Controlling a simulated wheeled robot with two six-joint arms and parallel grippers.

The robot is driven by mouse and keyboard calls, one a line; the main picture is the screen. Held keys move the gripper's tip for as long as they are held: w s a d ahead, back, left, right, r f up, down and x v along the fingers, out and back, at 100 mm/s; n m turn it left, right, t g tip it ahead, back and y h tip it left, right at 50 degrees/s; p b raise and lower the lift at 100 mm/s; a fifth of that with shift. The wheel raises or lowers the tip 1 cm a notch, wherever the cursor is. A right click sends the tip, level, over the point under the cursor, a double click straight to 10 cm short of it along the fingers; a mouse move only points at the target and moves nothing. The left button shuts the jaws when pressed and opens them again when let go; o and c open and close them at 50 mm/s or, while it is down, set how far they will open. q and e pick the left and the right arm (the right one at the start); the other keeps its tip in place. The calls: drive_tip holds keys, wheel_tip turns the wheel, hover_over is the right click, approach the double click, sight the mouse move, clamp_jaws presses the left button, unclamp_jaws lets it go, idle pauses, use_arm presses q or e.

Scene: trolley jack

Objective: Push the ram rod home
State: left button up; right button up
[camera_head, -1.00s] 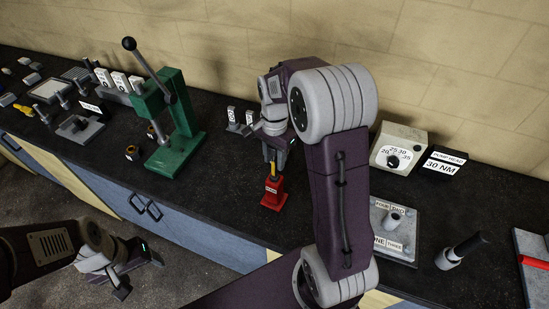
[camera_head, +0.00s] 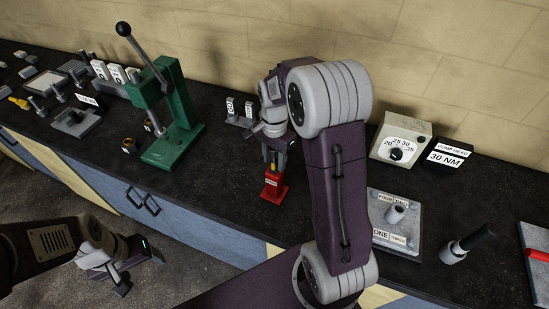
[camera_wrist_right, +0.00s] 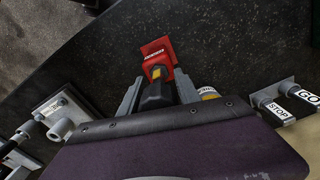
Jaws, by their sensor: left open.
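A small red block (camera_head: 274,187) with a white label stands upright on the dark bench top; it also shows in the right wrist view (camera_wrist_right: 158,51). A short yellow rod (camera_wrist_right: 157,72) rises from it, with a dark thick part (camera_wrist_right: 154,96) behind it, nearer the wrist. My right gripper (camera_wrist_right: 159,76) points down over the block. Its two grey fingers stand apart on either side of the yellow and dark parts, with narrow gaps. My arm partly hides the rod's top in the head view. My left gripper (camera_head: 140,272) is open and empty, low in front of the bench.
A green lever press (camera_head: 173,115) stands left of the red block. Small STOP and GO blocks (camera_wrist_right: 294,100) are close by. A gauge box (camera_head: 400,140), a grey plate with posts (camera_head: 398,222) and a black-handled tool (camera_head: 465,243) lie to the right.

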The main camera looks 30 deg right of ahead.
drive_tip(key=shift+o, duration=1)
drive_tip(key=shift+s+r, duration=0.1)
drive_tip(key=shift+r, duration=0.35)
wheel_tip(320, 180, up, 8)
drive_tip(key=shift+a+f+b, duration=0.1)
drive_tip(key=shift+b, duration=0.4)
drive_tip(key=shift+r, duration=0.3)
